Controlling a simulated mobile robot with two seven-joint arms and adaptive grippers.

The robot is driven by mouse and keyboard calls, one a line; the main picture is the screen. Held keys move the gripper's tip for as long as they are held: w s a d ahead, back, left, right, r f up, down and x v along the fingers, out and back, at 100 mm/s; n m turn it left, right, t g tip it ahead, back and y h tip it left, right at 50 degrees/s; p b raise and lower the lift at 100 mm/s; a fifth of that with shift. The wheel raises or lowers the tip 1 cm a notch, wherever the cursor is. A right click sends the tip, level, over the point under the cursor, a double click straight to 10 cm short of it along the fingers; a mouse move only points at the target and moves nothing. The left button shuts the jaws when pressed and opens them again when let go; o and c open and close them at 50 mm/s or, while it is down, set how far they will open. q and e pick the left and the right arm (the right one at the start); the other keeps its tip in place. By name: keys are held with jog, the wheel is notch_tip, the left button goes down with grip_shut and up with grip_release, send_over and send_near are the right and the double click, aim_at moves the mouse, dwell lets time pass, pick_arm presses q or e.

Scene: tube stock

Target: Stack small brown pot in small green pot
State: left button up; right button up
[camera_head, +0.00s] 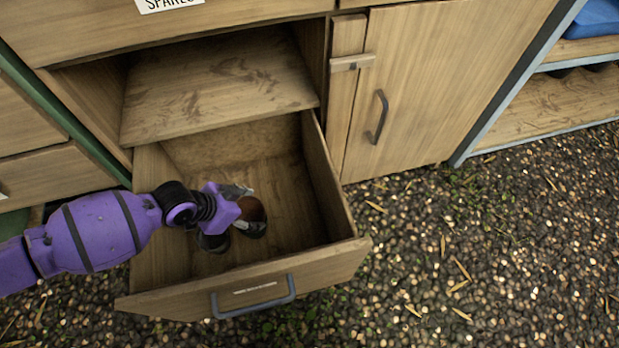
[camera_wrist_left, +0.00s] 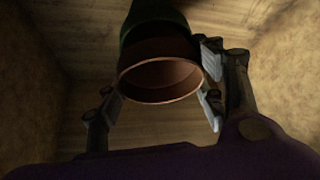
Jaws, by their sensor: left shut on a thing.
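The small brown pot (camera_head: 252,208) shows at my left gripper (camera_head: 238,205), inside the open drawer. In the left wrist view the brown pot (camera_wrist_left: 160,78) has its open rim towards the camera, between the fingers of my left gripper (camera_wrist_left: 162,98). The gripper is shut on the brown pot. The dark small green pot (camera_head: 256,229) shows just below the brown pot in the head view. In the left wrist view the green pot (camera_wrist_left: 150,18) is directly beyond the brown pot, in line with it. The brown pot's far end is hidden, so how deep it sits in the green pot cannot be told.
The pulled-out wooden drawer (camera_head: 330,262) surrounds the gripper with its side walls and front. A wooden shelf (camera_head: 218,88) is above its back part. A closed cabinet door (camera_head: 420,85) is to the right. The drawer's right part is clear.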

pick_arm(q)
jog(key=shift+f, duration=0.55)
jog(key=o, duration=1.1)
pick_arm(e)
jog(key=shift+f, duration=0.15)
pick_arm(q)
jog(key=shift+r, duration=0.15)
jog(key=shift+r, duration=0.3)
jog(key=p+v, duration=0.5)
jog(key=v, duration=0.7)
jog(key=shift+r, duration=0.1)
pick_arm(e)
jog(key=shift+m, duration=0.4)
jog(key=v, duration=0.4)
jog(key=shift+w+a+r, duration=0.25)
jog(key=shift+w+r, duration=0.05)
jog(key=shift+r, duration=0.2)
